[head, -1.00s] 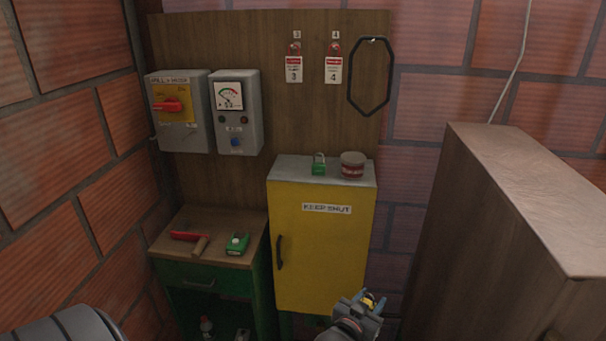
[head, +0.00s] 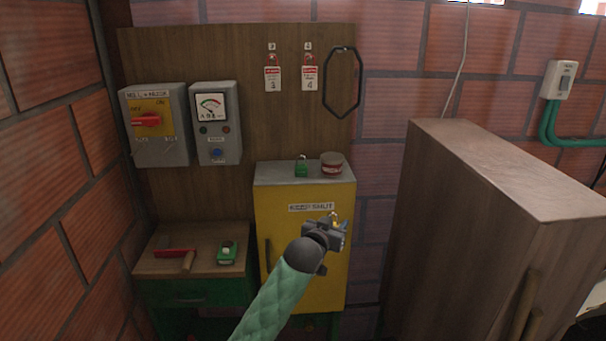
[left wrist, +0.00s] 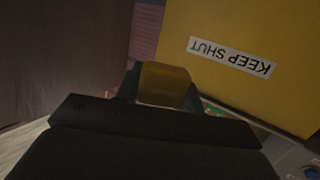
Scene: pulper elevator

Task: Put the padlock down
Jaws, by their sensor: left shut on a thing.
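My left gripper (head: 338,230) is shut on a brass-yellow padlock (head: 334,217), held in the air in front of the yellow cabinet (head: 318,262). The padlock's body (left wrist: 165,84) also shows between the dark fingers in the left wrist view. Most of it is hidden by the gripper. A second padlock, green (head: 301,167), stands on the cabinet's grey top beside a red and white tin (head: 332,163). My right gripper is not in view.
A low green bench (head: 165,265) with a wooden top holds a red-headed hammer (head: 178,256) and a green device (head: 227,252). A tall brown cabinet (head: 440,220) stands at the right. Switch boxes, red tags (head: 310,77) and a black loop hang on the back board.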

